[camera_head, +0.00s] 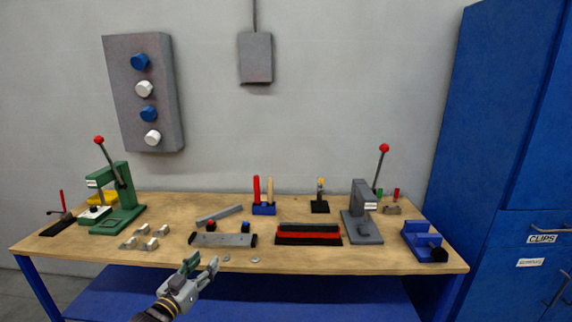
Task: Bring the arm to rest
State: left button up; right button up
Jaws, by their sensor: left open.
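My left gripper (202,270) shows at the lower middle left, just in front of the workbench's near edge. Its fingers point up and to the right and stand apart, with nothing visible between them. The arm behind it comes in from the bottom edge. My right gripper does not show in the head view.
The wooden workbench (330,262) holds a green press (120,200), a grey press (362,212), a blue vise (424,241), a grey bar fixture (224,240), a red-and-black tray (308,240) and several small metal blocks (140,237). Blue cabinets (500,130) stand at the right.

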pick_arm(q)
jog(key=a+f+g+y, duration=0.2)
jog(key=a+f, duration=0.5)
jog(key=f, duration=0.6)
jog(key=a+f+g+y, duration=0.25)
jog(key=a+f, duration=0.35)
jog(key=f, duration=0.8)
jog(key=s+a+f+g+y, duration=0.1)
jog(key=s+a+f+g, duration=0.15)
jog(key=s+f, duration=0.65)
jog(key=s+a+f+g+y, duration=0.1)
jog(key=s+a+f+g, duration=0.3)
jog(key=f, duration=0.8)
jog(key=s+d+f+g, duration=0.1)
jog(key=s+d+f, duration=0.1)
jog(key=s+f, duration=0.8)
jog(key=s+d+f+g, duration=0.15)
jog(key=s+f, duration=0.55)
jog(key=s, duration=0.7)
jog(key=s+d+f+g, duration=0.1)
jog(key=s+d+f, duration=0.1)
jog(key=s+d, duration=0.5)
jog(key=s+d+f+n+g+h, duration=0.1)
jog(key=s+d+f, duration=0.1)
jog(key=s+d, duration=0.5)
jog(key=s, duration=0.3)
jog(key=shift+s+d+f+g, duration=0.25)
jog(key=shift+g, duration=0.1)
